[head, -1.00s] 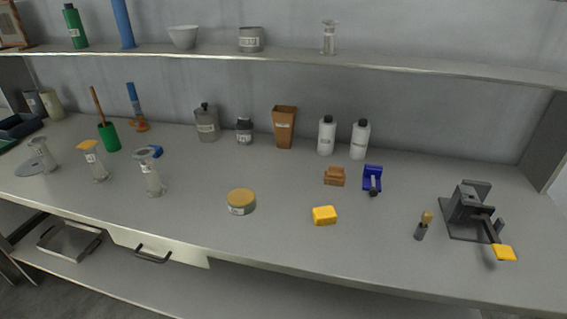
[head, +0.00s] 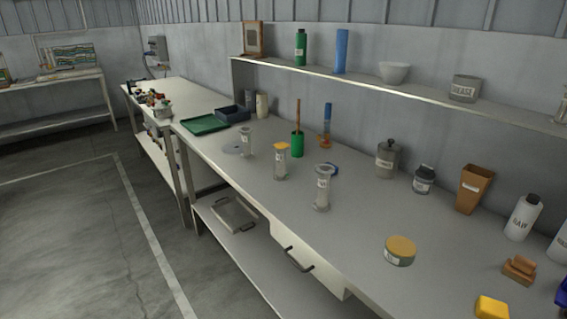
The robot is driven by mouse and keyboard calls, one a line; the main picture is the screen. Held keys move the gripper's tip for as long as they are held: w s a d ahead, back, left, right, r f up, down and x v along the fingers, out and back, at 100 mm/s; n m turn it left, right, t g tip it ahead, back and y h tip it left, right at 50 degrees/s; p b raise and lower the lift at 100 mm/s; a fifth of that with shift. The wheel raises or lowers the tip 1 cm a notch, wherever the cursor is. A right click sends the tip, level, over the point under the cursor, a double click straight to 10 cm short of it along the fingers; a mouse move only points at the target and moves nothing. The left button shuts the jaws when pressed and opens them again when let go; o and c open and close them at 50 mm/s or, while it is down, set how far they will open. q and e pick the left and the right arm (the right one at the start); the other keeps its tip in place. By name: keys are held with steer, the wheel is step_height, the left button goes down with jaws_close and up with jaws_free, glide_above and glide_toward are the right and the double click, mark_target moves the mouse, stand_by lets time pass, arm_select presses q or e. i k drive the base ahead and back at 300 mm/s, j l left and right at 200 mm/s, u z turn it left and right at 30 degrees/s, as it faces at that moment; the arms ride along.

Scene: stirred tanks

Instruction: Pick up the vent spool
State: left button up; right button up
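Several spool-like pieces with flanged ends stand upright on the grey workbench (head: 345,235). One pale spool (head: 322,188) stands nearest the front edge. One with a yellow top (head: 280,162) stands behind it to the left. Another pale spool (head: 246,142) stands farther left beside a flat grey disc (head: 234,151). A similar piece (head: 562,106) on the shelf is cut by the right edge. Their labels are too small to read, so I cannot tell which is the vent spool. Neither of my grippers is in view.
A green cup with a wooden handle (head: 297,145), a grey canister (head: 387,160), a yellow-lidded tin (head: 400,250) and a brown tapered container (head: 473,189) stand on the bench. A shelf (head: 420,95) runs above. Open floor (head: 70,240) lies left.

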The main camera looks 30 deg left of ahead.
mark_target(281, 146)
steer(key=i+j+u, duration=0.1)
steer(key=j, duration=0.3)
steer(key=i+j+u, duration=0.1)
steer(key=j, duration=0.35)
steer(key=i+j+u, duration=0.1)
steer(key=j, duration=0.3)
steer(key=i+j+u, duration=0.1)
steer(key=i+j, duration=0.15)
steer(key=j, duration=0.15)
